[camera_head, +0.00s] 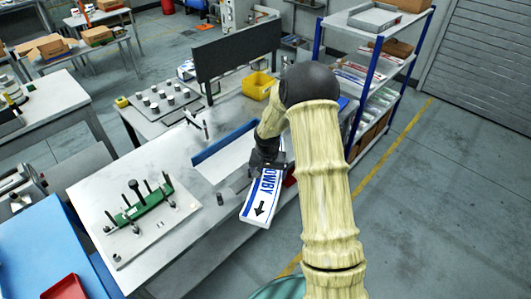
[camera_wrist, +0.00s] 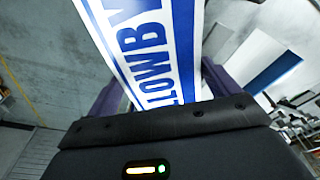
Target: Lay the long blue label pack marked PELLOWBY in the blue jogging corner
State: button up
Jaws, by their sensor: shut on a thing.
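The long blue and white label pack (camera_head: 263,203) is held in my gripper (camera_head: 265,166) above the table's front edge. It shows the letters "OWBY" and a black arrow in the head view. The blue jogging corner (camera_head: 222,143) stands on the white table behind and left of my gripper. Its right part is hidden by my arm. What seems to be its blue wall also shows in the wrist view (camera_wrist: 274,72).
A green fixture with black posts (camera_head: 147,203) stands on a plate at the table's left. A yellow bin (camera_head: 258,86) and a tray of small cylinders (camera_head: 163,102) are at the back. A blue-posted shelf rack (camera_head: 370,80) stands at the right. Table between fixture and corner is mostly clear.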

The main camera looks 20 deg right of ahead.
jog(key=s+a+f+n+b, duration=0.1)
jog(key=s+a+f+n, duration=0.1)
jog(key=s+f, duration=0.2)
jog(key=s+a+f+n+b, duration=0.2)
jog(key=s+f, duration=0.3)
jog(key=f, duration=0.4)
jog(key=shift+s+a+f+n+y, duration=0.2)
jog(key=shift+a+f+n+y, duration=0.1)
jog(key=shift+n, duration=0.2)
jog(key=shift+d, duration=0.1)
